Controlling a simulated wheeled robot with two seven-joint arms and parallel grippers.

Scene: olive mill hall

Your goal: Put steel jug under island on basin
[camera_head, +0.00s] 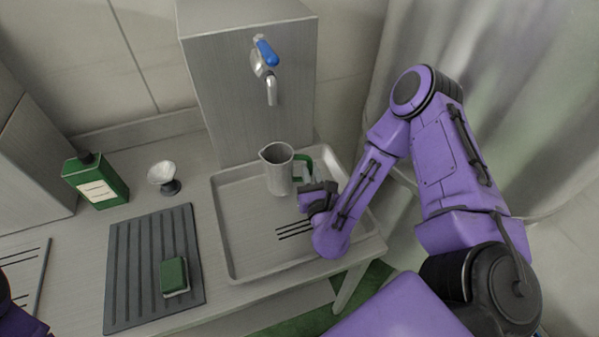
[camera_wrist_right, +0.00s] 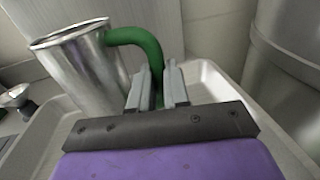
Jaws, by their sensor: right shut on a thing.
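The steel jug (camera_head: 277,170) with a green handle (camera_head: 303,163) is upright in the shallow steel basin (camera_head: 240,232), below the tap. My right gripper (camera_head: 306,177) comes in from the right and is shut on the green handle. In the right wrist view the two fingers of my right gripper (camera_wrist_right: 156,88) close around the green handle (camera_wrist_right: 140,45), with the steel jug (camera_wrist_right: 82,68) to the left. Whether the jug's base touches the basin floor is hard to tell. A small dark purple part of mine shows at the lower left, but no left fingers show.
A tap with a blue lever (camera_head: 266,52) is on the grey block behind the basin. The basin's front left is clear.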

